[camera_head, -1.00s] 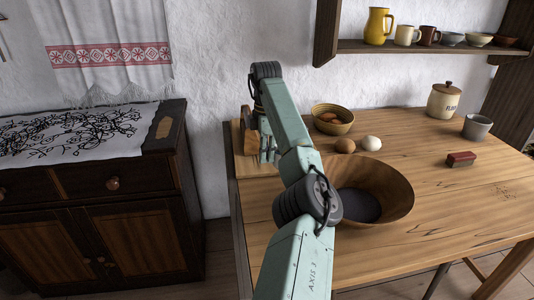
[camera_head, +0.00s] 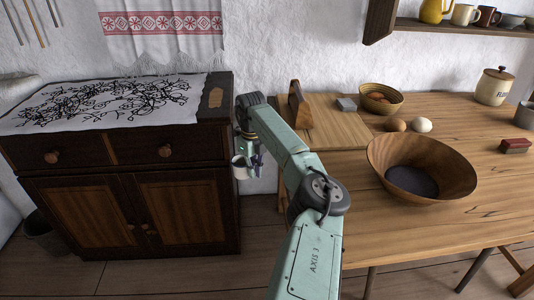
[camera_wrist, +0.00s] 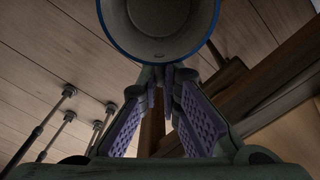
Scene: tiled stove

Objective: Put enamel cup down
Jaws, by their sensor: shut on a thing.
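The enamel cup (camera_head: 239,168) is pale with a dark rim and hangs in the air beside the right end of the dark sideboard (camera_head: 190,200). In the wrist view the cup (camera_wrist: 160,42) shows a blue rim and a grey interior at the top of the picture. My gripper (camera_head: 252,156) is shut on the cup, in the gap between the sideboard and the table. In the wrist view its purple-padded fingers (camera_wrist: 166,74) meet at the cup's near edge. Whether they pinch the wall or a handle cannot be told.
A cloth with a black pattern (camera_head: 110,103) covers most of the sideboard top. The table's front has clear room.

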